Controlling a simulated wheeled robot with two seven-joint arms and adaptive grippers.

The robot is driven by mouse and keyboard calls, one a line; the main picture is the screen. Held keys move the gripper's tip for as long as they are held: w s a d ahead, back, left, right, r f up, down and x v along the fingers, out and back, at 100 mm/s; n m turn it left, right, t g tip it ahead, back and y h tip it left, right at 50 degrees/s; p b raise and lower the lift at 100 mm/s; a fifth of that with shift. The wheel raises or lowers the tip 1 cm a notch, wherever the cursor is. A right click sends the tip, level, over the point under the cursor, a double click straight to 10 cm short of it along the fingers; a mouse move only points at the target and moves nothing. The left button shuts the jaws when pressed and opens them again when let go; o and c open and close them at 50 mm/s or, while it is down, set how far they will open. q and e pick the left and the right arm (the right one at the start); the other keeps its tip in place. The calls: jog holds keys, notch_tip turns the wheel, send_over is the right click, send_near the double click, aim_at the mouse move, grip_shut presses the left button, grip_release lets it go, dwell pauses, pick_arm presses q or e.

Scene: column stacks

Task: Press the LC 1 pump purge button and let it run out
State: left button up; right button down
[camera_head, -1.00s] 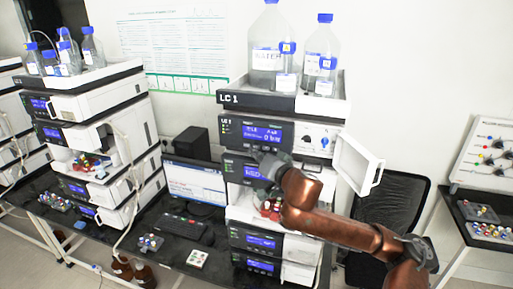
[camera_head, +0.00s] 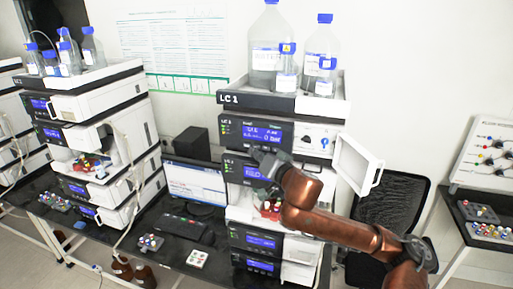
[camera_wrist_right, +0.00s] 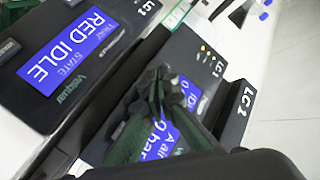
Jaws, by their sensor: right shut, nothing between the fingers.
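The LC 1 stack (camera_head: 284,103) stands in the middle of the head view, its name on the dark top tray. Its pump module has a blue display (camera_head: 262,133) and a row of small lights at its left. My right gripper (camera_head: 262,153) is shut and empty at the lower edge of the pump panel. In the right wrist view the closed fingertips (camera_wrist_right: 158,92) are in front of the pump's blue display (camera_wrist_right: 160,138) and cover part of it. I cannot make out the purge button or tell whether the fingertips touch the panel. My left gripper is out of view.
A white door (camera_head: 358,165) stands open right of the stack, close to my right arm. Bottles (camera_head: 268,50) stand on top. A monitor (camera_head: 196,182) and keyboard are to the left, before a second stack (camera_head: 105,105). A black chair (camera_head: 390,205) is at right.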

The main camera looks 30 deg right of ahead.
jog(key=shift+w+d, duration=0.15)
jog(key=shift+d, duration=0.05)
jog(key=shift+w+d, duration=0.25)
jog(key=shift+d, duration=0.05)
dwell(0.8)
jog(key=shift+a, duration=0.1)
jog(key=shift+s+a+p, duration=0.3)
jog(key=shift+s+a, duration=0.2)
jog(key=shift+s, duration=0.05)
jog(key=s+a, duration=0.1)
jog(key=a, duration=0.1)
jog(key=s+a, duration=0.2)
jog(key=shift+s+p, duration=0.1)
jog(key=shift+p, duration=0.3)
dwell(0.3)
jog(key=shift+d, duration=0.1)
dwell(0.6)
